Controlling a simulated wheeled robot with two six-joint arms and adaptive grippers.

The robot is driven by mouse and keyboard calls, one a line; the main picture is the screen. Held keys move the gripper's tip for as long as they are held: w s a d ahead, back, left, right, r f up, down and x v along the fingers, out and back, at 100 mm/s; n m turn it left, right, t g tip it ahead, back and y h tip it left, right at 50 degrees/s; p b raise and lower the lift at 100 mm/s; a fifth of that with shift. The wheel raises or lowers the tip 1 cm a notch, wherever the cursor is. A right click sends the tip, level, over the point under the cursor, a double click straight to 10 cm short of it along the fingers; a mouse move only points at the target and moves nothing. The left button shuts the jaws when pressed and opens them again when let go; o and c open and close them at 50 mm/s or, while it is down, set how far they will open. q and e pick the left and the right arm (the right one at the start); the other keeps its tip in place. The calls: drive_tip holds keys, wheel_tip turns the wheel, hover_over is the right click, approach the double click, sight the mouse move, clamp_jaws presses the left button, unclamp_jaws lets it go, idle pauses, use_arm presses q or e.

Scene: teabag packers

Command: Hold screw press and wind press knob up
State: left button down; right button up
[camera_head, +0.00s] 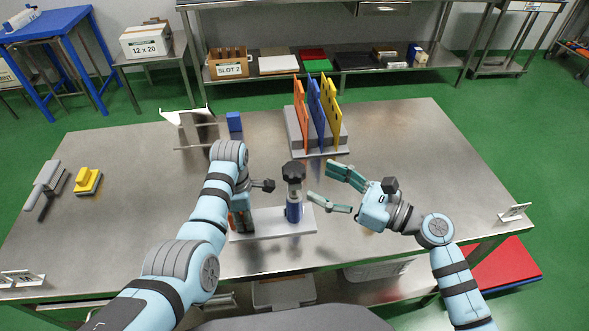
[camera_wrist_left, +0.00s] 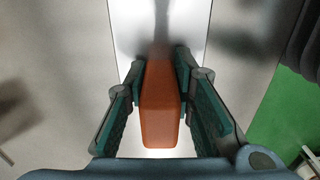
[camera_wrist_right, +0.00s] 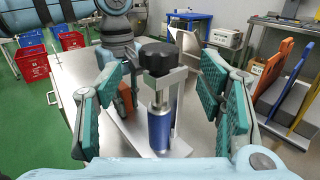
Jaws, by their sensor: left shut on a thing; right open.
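The screw press stands upright on a white base plate (camera_head: 270,222) in the middle of the table. It has a black lobed knob (camera_head: 293,172) on top and a blue body (camera_head: 293,212) below. My left gripper (camera_head: 243,212) is at the press's left end; the left wrist view shows it shut on an orange-brown block-shaped grip (camera_wrist_left: 160,110). The grip also shows in the right wrist view (camera_wrist_right: 125,100). My right gripper (camera_head: 319,181) is open and empty, just right of the knob. In the right wrist view the knob (camera_wrist_right: 157,58) lies between its spread fingers, apparently ahead of them and untouched.
A grey rack (camera_head: 335,141) with orange, blue and yellow boards stands behind the press. A metal stand (camera_head: 195,130) and a blue block (camera_head: 234,122) are at the back left. The table's right side is mostly clear.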

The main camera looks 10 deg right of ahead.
sight(293, 169)
drive_tip(key=x, duration=0.8)
drive_tip(key=shift+a, duration=0.1)
drive_tip(key=shift+c, duration=0.6)
drive_tip(key=c, duration=1)
drive_tip(key=shift+c, duration=0.2)
drive_tip(key=shift+f+n+g+y, duration=0.15)
drive_tip(key=shift+n+g+y, duration=0.25)
drive_tip(key=shift+g, duration=0.1)
drive_tip(key=n+g+y, duration=0.1)
drive_tip(key=n+g, duration=0.2)
drive_tip(key=g, duration=0.1)
drive_tip(key=n+g+y, duration=0.2)
drive_tip(key=n+g, duration=0.1)
drive_tip(key=g, duration=0.1)
drive_tip(key=shift+w+g, duration=0.1)
drive_tip(key=shift+g, duration=0.3)
drive_tip(key=shift+n+g, duration=0.4)
drive_tip(key=shift+g, duration=0.4)
